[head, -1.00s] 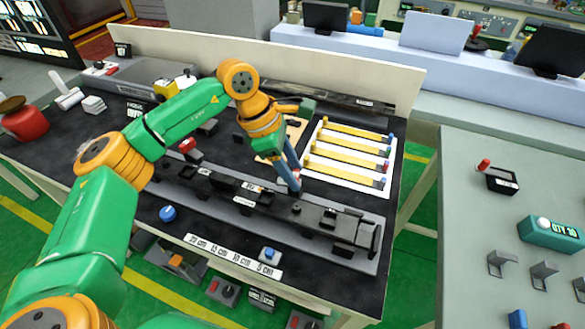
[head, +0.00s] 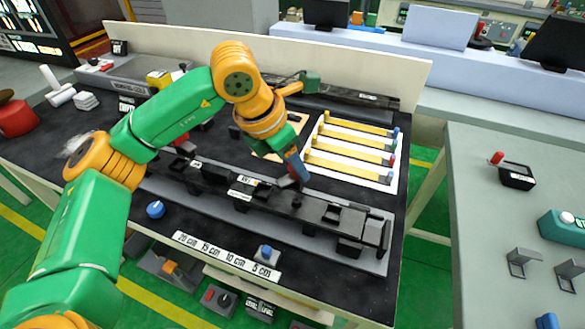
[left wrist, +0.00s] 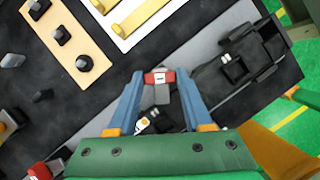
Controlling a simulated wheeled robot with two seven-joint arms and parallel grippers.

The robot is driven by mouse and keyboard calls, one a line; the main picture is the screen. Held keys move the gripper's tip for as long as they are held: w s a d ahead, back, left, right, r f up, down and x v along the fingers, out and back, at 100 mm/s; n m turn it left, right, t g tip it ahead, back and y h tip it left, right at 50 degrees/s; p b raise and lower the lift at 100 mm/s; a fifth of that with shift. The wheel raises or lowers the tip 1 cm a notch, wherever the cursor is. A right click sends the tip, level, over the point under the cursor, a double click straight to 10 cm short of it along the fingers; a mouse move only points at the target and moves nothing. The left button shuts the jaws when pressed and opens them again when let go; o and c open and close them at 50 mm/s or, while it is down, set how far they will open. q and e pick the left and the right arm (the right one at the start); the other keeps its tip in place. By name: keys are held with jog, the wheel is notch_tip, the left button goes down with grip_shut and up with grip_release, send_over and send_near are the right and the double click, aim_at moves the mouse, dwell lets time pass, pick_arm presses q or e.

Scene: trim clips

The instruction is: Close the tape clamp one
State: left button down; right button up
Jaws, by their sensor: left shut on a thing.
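The long black tape fixture (head: 325,215) lies on a grey base along the front of the table. A clamp with a red tip and a small white label (left wrist: 160,77) stands on it, dark grey below the tip. My left gripper (head: 300,182) reaches down to the middle of the fixture. In the left wrist view its blue fingers (left wrist: 160,83) are on either side of the red tip and shut on it. In the head view the fingers largely hide the clamp. My right gripper is not in view.
A white tray with several yellow strips (head: 352,148) lies behind the fixture, beside a tan board with black knobs (left wrist: 68,38). A blue knob (head: 155,209) and a length label strip (head: 226,255) are at the front. A second table (head: 470,240) stands to the right.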

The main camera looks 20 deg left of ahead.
pick_arm(q)
jog(key=n+y+b, duration=0.1)
jog(key=n+b, duration=0.1)
jog(key=n, duration=0.1)
jog(key=shift+d+f+n+t, duration=0.1)
jog(key=shift+n+t, duration=0.2)
jog(key=shift+n+y+b, duration=0.75)
jog(key=shift+n+y, duration=0.05)
jog(key=shift+n, duration=0.8)
jog(key=shift+c, duration=1.6)
grip_release()
jog(key=v, duration=0.7)
jog(key=shift+s, duration=0.1)
